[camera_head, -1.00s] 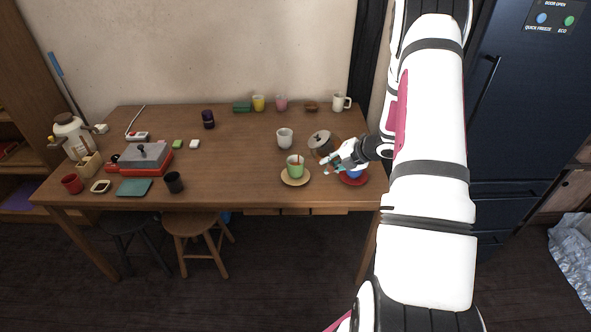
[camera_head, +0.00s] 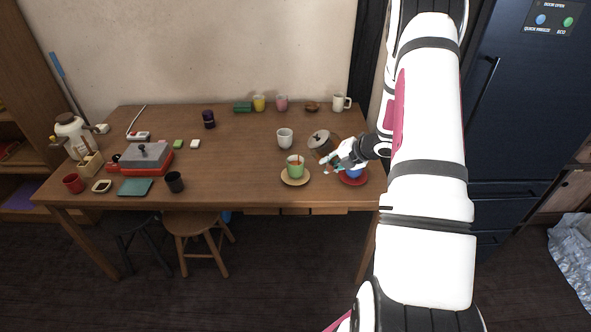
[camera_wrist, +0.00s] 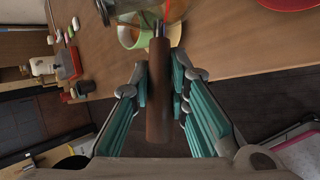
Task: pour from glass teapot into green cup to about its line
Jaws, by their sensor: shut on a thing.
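The green cup (camera_head: 295,169) stands upright on a tan saucer (camera_head: 285,180) near the table's front edge. It also shows at the top of the wrist view (camera_wrist: 127,35). A dark red mark shows at its mouth; I cannot tell whether it is liquid. My gripper (camera_head: 338,162) is just right of the cup, above the table. In the wrist view my gripper (camera_wrist: 159,82) is shut on the brown handle (camera_wrist: 158,100) of the glass teapot. The teapot's clear body (camera_wrist: 176,10) is mostly cut off at the top, overlapping the cup. The liquid level is hidden.
A blue cup (camera_head: 354,173) on a red saucer (camera_head: 353,181) sits under my gripper. A grey lidded pot (camera_head: 320,140) and a white cup (camera_head: 285,138) stand behind.

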